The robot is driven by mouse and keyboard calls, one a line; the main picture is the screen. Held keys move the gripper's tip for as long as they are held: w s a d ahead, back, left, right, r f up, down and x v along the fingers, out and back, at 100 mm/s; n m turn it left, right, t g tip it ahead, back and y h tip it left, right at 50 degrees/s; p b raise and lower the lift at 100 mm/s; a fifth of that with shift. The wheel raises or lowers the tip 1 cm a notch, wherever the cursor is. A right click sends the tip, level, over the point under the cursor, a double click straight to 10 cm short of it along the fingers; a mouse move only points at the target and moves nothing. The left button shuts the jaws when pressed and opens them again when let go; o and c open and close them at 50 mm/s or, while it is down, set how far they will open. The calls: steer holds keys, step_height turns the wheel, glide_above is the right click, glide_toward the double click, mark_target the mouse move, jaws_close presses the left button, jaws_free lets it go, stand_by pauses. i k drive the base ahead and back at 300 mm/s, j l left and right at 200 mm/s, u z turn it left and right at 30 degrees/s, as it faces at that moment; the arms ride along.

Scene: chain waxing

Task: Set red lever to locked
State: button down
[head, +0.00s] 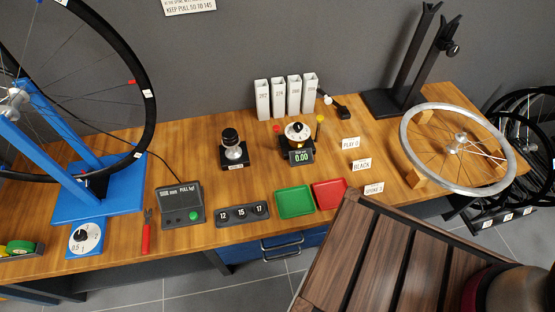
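No part that I can surely call the red lever shows in the head view. A small device with a round white dial (297,132) and a display reading 0.00 stands mid-bench. It has a small red knob (277,129) on its left and a yellow-topped stem (319,120) on its right. Whether the red knob is a lever, or how it is set, is too small to tell. A red-handled tool (147,236) lies near the front edge. My gripper is not in view.
The wooden bench (215,202) holds a blue wheel stand (120,195), a grey meter box (182,205), green (294,202) and red (330,193) trays, and a silver rim (410,150). A dark slatted wooden surface (365,255) blocks the front right, with a rounded dark object at its corner.

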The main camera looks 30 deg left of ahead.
mark_target(276, 127)
steer(key=u, duration=1.2)
